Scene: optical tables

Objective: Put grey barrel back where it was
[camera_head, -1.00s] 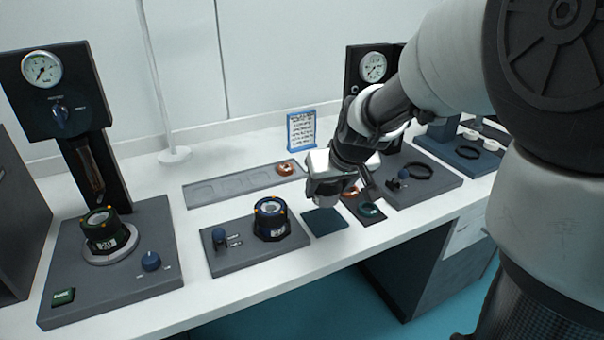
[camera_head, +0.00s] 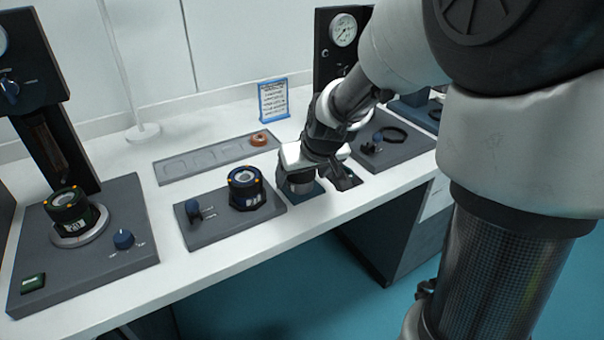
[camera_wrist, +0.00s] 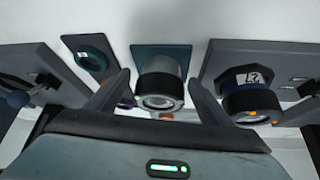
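The grey barrel (camera_head: 301,188) is a short cylinder with a dark band, below my gripper (camera_head: 312,187) at the teal square pad (camera_head: 307,199). In the wrist view the grey barrel (camera_wrist: 160,87) appears upright on or just over the pad (camera_wrist: 177,52). My gripper (camera_wrist: 160,78) has one finger on each side of it, with a narrow gap showing at each side, so it looks open around the barrel. The gripper hides part of the barrel and pad in the head view.
A blue-ringed barrel (camera_head: 246,186) sits on a grey plate (camera_head: 205,233) just left. A dark tray with a green ring (camera_wrist: 90,56) lies on the other side. A slotted tray (camera_head: 182,170) with a copper ring (camera_head: 258,139) is behind. A gauge stand (camera_head: 325,55) rises behind the arm.

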